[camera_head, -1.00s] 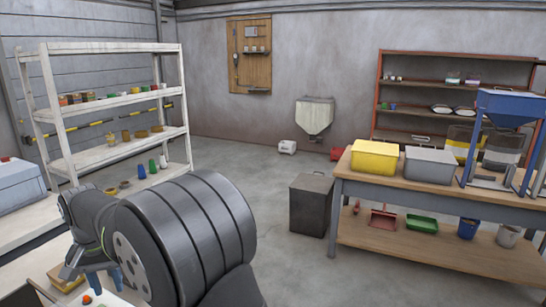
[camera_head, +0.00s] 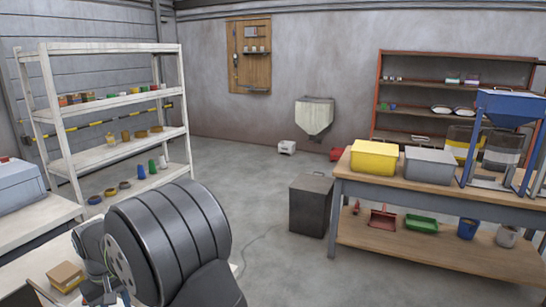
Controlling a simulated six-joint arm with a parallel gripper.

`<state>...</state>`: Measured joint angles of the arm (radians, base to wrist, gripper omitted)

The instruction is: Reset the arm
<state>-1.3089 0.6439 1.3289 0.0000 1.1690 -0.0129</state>
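My arm fills the lower left of the head view, its thick dark link nearest the camera. My gripper (camera_head: 108,298) is at the bottom edge, mostly hidden by the arm and cut off by the frame. Whether its fingers are open or shut does not show, nor whether it holds anything. It is over or beside a pale bench (camera_head: 35,270), to the right of a small cardboard box (camera_head: 66,277).
A white shelf rack (camera_head: 62,150) stands behind the bench, with a grey-blue case (camera_head: 18,185) at far left. A dark bin (camera_head: 311,205) stands on open floor. On the right, a workbench (camera_head: 440,180) carries a yellow tub (camera_head: 374,157), a grey tub (camera_head: 430,164) and a blue hopper (camera_head: 508,108).

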